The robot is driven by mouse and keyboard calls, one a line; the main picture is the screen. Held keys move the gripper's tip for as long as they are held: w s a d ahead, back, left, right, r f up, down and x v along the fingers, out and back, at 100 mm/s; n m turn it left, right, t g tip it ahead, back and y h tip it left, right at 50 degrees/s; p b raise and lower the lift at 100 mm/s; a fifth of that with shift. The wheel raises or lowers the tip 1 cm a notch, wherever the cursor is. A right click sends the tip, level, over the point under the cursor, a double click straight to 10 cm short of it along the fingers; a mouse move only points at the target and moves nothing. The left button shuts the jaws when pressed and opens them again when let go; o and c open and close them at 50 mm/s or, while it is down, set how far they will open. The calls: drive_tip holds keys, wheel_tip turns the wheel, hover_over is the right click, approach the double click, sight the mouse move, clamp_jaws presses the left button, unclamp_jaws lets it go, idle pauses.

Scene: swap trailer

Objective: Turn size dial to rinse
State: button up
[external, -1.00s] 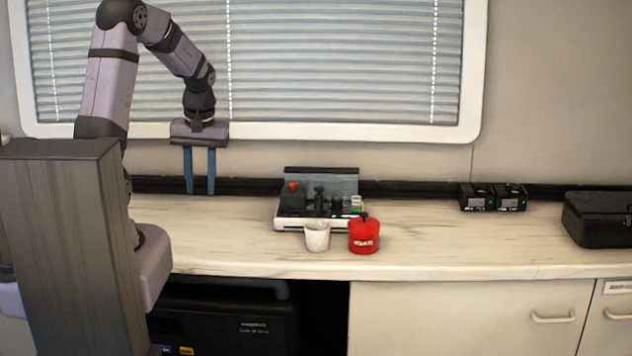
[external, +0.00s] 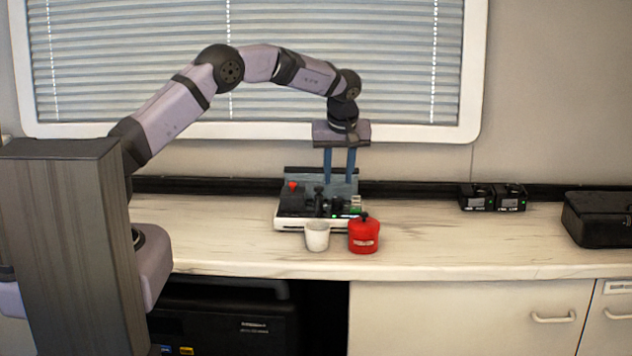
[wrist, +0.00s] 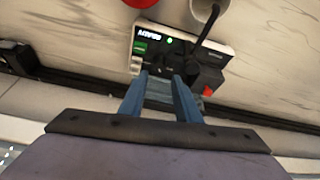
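A small machine (external: 290,225) with a white base and dark controls sits on the counter; it also shows in the wrist view (wrist: 215,48). I cannot tell for sure which control is the size dial; small dark knobs (wrist: 167,71) show just beyond my fingertips in the wrist view. The wrist view also shows a lit label (wrist: 149,34), a green light, a green part (wrist: 140,47) and a red part (wrist: 207,91). My gripper (external: 339,182) points down over the machine's back right, blue fingers apart and empty. In the wrist view, its fingers (wrist: 164,82) hide part of the machine.
A white cup (external: 317,237) and a red canister (external: 364,237) stand close in front of the machine. The counter (external: 220,240) is clear left of the machine.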

sight(337, 198)
drive_tip(key=shift+p+x, duration=0.75)
drive_tip(key=shift+x, duration=2.9)
drive_tip(key=shift+d, duration=0.15)
drive_tip(key=shift+c, duration=0.2)
